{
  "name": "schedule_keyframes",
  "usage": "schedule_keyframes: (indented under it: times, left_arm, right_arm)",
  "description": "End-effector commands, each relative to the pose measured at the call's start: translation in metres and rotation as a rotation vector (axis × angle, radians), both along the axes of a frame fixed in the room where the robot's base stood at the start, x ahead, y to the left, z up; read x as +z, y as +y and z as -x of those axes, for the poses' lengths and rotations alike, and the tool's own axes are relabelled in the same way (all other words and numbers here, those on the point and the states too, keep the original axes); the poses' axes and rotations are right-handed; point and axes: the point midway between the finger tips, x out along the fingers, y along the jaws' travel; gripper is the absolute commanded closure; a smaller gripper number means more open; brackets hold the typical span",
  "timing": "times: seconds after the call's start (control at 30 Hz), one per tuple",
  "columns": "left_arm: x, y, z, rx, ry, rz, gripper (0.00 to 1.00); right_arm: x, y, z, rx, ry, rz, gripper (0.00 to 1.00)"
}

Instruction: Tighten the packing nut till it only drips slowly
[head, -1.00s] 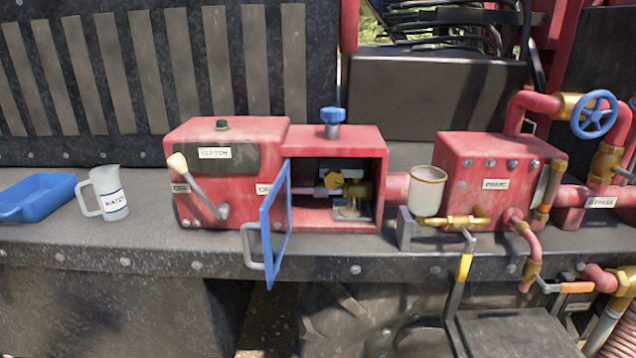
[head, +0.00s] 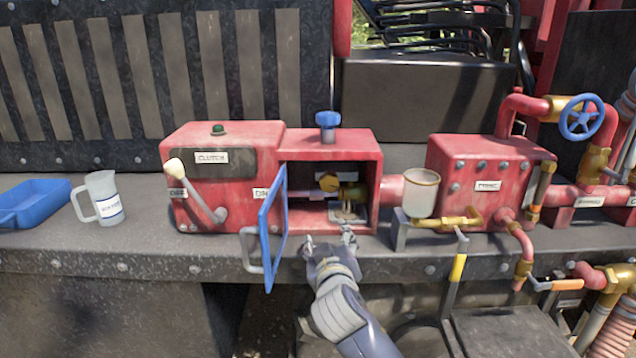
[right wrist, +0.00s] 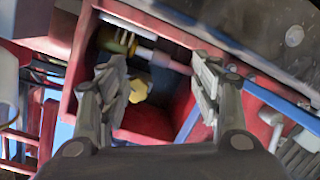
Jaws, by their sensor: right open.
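The brass packing nut (head: 329,183) sits on the shaft inside the red housing (head: 368,145), whose blue-framed door (head: 272,228) stands open. It also shows in the right wrist view as a yellow faceted piece (right wrist: 138,90) between my fingers but farther off, inside the opening. My right gripper (head: 329,240) is open and empty, just in front of and below the opening, right of the door. In the right wrist view my right gripper (right wrist: 160,85) has its fingers spread wide. I cannot see whether the gland drips. My left gripper is not in view.
The open door (right wrist: 250,88) stands close beside my right gripper. A clutch lever (head: 195,190), a brass fitting under a white cup (head: 421,192) and a yellow-banded lever (head: 458,268) flank the opening. A water jug (head: 101,197) and blue tray (head: 38,203) stand left.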

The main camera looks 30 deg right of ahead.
Motion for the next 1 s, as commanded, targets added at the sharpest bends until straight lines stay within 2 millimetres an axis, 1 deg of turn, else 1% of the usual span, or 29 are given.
schedule_keyframes:
  times: [0.03, 0.1, 0.2, 0.23, 0.37, 0.47, 0.8, 1.0]
  left_arm:
    - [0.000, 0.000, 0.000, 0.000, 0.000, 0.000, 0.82]
    - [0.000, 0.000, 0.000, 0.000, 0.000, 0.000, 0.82]
    - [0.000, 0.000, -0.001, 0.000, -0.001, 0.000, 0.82]
    - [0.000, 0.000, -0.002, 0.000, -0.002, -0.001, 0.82]
    - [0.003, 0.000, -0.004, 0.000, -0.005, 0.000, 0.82]
    - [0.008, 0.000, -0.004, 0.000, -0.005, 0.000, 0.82]
    - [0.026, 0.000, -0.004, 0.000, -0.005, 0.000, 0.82]
    - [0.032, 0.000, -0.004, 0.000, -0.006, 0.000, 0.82]
  right_arm:
    - [0.022, -0.006, -0.008, -0.012, -0.048, 0.025, 0.41]
    - [0.044, -0.012, -0.016, -0.024, -0.099, 0.053, 0.41]
    - [0.065, -0.017, -0.022, -0.036, -0.147, 0.078, 0.41]
    - [0.069, -0.018, -0.023, -0.037, -0.155, 0.082, 0.41]
    - [0.074, -0.022, -0.029, -0.041, -0.164, 0.089, 0.41]
    - [0.075, -0.028, -0.039, -0.041, -0.162, 0.091, 0.41]
    - [0.075, -0.058, -0.087, -0.040, -0.161, 0.089, 0.41]
    - [0.073, -0.069, -0.107, -0.041, -0.161, 0.088, 0.41]
